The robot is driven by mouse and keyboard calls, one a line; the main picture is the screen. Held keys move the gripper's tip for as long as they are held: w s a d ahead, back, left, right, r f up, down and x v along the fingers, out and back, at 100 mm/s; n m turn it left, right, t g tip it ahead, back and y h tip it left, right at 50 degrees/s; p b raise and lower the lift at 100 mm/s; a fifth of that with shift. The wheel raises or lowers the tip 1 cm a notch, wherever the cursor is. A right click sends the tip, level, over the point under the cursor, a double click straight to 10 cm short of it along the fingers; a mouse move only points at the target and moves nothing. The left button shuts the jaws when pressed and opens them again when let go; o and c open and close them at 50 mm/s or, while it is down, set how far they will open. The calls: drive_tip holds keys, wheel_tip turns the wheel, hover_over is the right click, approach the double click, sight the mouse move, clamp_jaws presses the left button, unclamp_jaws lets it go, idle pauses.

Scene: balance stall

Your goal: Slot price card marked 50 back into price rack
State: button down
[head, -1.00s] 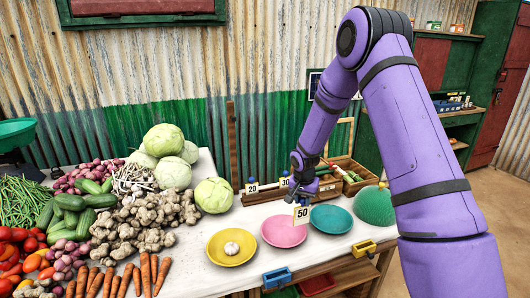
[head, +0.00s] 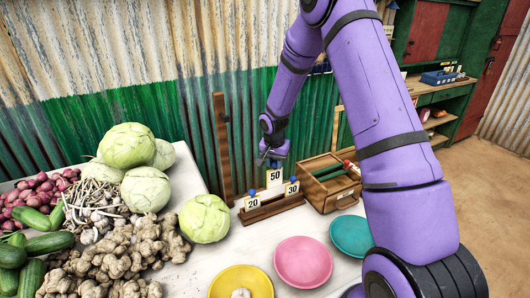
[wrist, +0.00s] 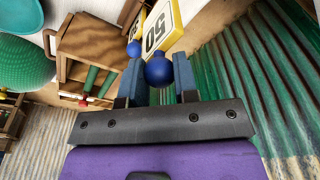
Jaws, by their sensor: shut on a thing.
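The white price card marked 50 (head: 274,178) hangs upright from my gripper (head: 273,163). In the wrist view my gripper (wrist: 158,82) is shut around the card's blue knob (wrist: 158,71), and the yellow-edged card (wrist: 160,27) extends beyond it. The wooden price rack (head: 268,211) stands on the white table, holding card 20 (head: 252,202) at left and card 30 (head: 292,188) at right. Card 50 is between these two in the head view and sits higher. Whether its lower edge touches the rack cannot be told.
A wooden crate (head: 322,199) stands close right of the rack. A wooden post (head: 222,150) rises behind its left end. A cabbage (head: 204,219) is at left. Pink (head: 303,262), yellow (head: 240,283) and teal (head: 351,236) bowls lie in front.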

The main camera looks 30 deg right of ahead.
sight(273, 180)
drive_tip(key=shift+w, duration=0.45)
drive_tip(key=shift+f, duration=2.95)
drive_tip(key=shift+f, duration=0.25)
drive_tip(key=shift+f, duration=1.25)
